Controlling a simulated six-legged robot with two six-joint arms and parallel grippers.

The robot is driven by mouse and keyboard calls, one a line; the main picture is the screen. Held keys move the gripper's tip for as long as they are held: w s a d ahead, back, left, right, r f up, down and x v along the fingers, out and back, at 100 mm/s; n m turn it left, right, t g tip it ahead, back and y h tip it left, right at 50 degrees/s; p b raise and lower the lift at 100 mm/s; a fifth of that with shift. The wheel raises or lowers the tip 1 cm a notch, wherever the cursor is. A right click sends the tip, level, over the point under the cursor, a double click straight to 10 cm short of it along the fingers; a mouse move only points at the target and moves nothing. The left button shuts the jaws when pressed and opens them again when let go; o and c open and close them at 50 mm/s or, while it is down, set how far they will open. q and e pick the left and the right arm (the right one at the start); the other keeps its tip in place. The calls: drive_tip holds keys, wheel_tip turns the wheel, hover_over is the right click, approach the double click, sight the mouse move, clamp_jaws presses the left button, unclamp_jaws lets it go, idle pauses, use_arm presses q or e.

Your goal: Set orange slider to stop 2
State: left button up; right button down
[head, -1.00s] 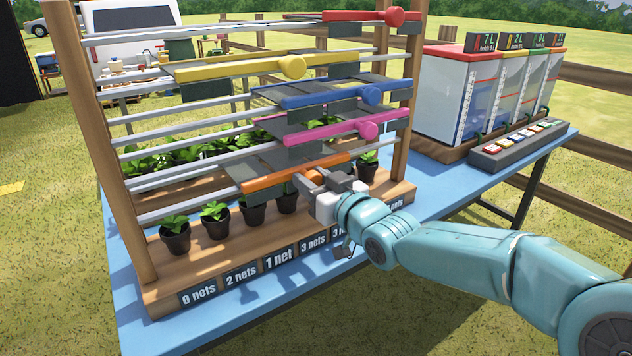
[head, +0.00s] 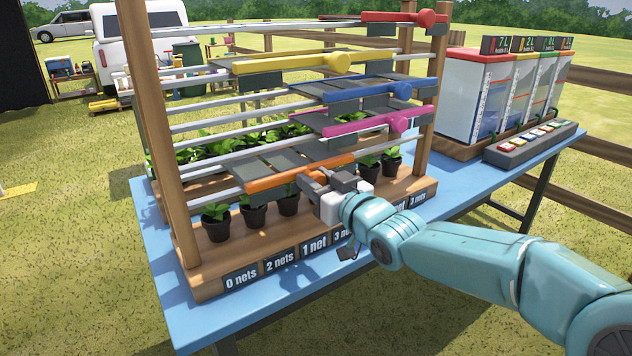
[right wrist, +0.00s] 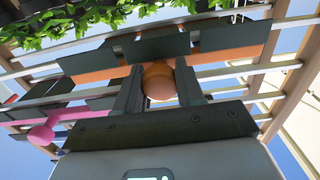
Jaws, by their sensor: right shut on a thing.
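The orange slider (head: 265,183) is a bar on the lowest rails of a wooden rack (head: 170,130), with dark net panels behind it. Its left end is near the left post, above the left pots. My right gripper (head: 322,184) is at the bar's front, right of its middle. In the right wrist view, the round orange knob (right wrist: 158,80) sits between the two dark fingers of my right gripper (right wrist: 157,90), which is shut on it. In the head view the gripper hides the knob. My left gripper is not in view.
Yellow (head: 290,64), blue (head: 365,92), pink (head: 360,124) and red (head: 400,17) sliders sit on rails above. Potted plants (head: 254,212) stand below, behind a row of net labels (head: 278,260). Tanks (head: 475,95) and a button panel (head: 530,144) stand right on the blue table (head: 180,310).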

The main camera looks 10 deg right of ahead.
drive_tip(key=shift+d, duration=0.1)
drive_tip(key=c, duration=0.7)
unclamp_jaws()
drive_tip(key=v, duration=1.6)
drive_tip(key=shift+p, duration=0.45)
drive_tip(key=shift+s+d, duration=0.1)
